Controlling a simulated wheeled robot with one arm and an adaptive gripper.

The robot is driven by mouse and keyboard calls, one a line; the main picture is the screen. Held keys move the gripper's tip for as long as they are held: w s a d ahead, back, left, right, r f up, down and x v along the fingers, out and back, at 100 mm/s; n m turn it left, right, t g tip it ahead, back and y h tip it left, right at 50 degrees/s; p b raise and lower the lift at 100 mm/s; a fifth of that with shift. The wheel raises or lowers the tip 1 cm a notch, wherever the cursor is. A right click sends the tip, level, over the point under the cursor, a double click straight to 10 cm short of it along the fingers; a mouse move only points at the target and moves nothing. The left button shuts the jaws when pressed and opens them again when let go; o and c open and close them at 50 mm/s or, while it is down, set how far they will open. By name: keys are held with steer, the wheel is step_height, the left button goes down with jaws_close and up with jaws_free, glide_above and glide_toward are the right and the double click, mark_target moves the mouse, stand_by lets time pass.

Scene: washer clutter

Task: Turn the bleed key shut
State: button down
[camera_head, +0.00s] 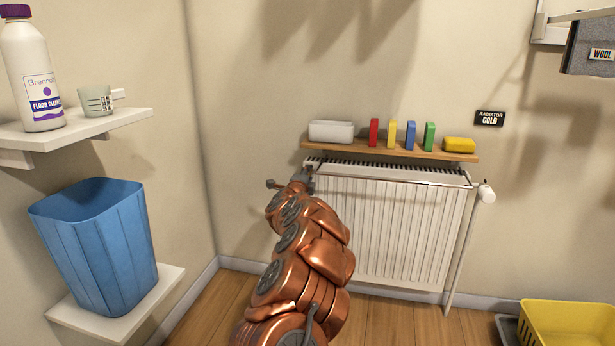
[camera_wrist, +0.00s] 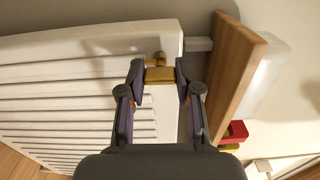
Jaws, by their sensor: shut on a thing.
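The white radiator (camera_head: 395,230) stands against the wall; it also shows in the wrist view (camera_wrist: 60,90), turned on its side. My gripper (camera_wrist: 160,75) is at the radiator's upper left end, its two fingers closed on the brass-coloured bleed key (camera_wrist: 160,76). The key sits at a small brass fitting (camera_wrist: 157,58) at the radiator's edge. In the head view my gripper (camera_head: 300,180) covers that corner, and I cannot make out the key there.
A wooden shelf (camera_head: 330,147) runs just above the radiator, close to my gripper, with a white tray (camera_head: 331,131), several coloured blocks and a yellow sponge (camera_head: 459,145). A blue bin (camera_head: 100,245) stands on a low shelf at left. A yellow crate (camera_head: 565,325) is at lower right.

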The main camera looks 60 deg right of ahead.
steer(key=c, duration=0.8)
jaws_free()
steer(key=v, duration=1.2)
steer(key=shift+s, duration=0.1)
stand_by(0.3)
